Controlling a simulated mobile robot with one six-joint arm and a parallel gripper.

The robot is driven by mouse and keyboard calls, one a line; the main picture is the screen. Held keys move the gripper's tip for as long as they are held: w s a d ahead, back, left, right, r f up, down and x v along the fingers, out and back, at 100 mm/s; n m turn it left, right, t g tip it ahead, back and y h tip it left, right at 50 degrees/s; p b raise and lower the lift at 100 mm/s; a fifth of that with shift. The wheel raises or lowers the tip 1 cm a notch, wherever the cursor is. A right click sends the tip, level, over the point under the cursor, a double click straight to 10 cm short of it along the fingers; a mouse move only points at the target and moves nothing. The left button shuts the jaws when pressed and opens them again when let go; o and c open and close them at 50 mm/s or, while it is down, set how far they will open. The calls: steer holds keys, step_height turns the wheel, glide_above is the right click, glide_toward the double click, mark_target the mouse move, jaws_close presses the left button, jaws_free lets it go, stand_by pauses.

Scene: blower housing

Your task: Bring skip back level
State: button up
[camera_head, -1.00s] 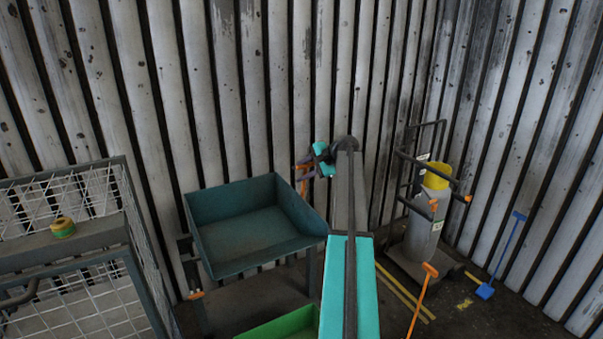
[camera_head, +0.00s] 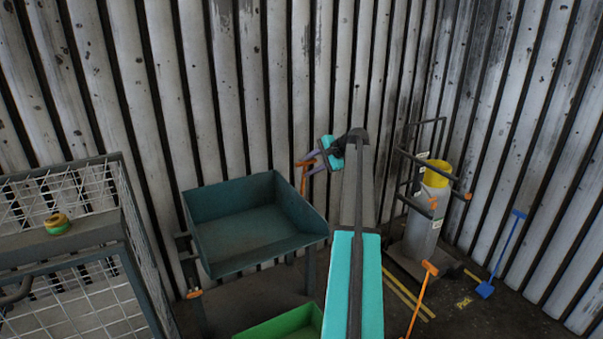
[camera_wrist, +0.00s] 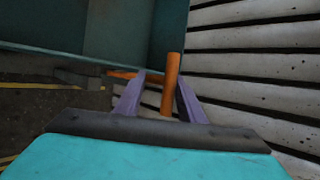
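The skip (camera_head: 245,235) is a dark teal, open-topped bin with a sloped right side, resting on a dark frame near the ribbed wall. I cannot tell for certain whether it is tilted. An orange lever (camera_head: 304,178) with a bent top stands just beyond its right rear side; it also shows in the wrist view (camera_wrist: 171,85). My gripper (camera_head: 312,163) is at the lever's top. In the wrist view, my purple fingers (camera_wrist: 160,80) are apart on either side of the orange bar, with a gap visible at the left finger.
A green bin (camera_head: 285,325) sits low in front of the skip. A wire cage (camera_head: 75,210) with a tape roll (camera_head: 57,223) stands left.

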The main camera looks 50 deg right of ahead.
steer(key=b+v, duration=0.1)
steer(key=v, duration=0.8)
steer(key=shift+s+a+r+b, duration=0.2)
steer(key=shift+s+r+b, duration=0.05)
steer(key=shift+r+b, duration=0.15)
steer(key=shift+s+f, duration=0.1)
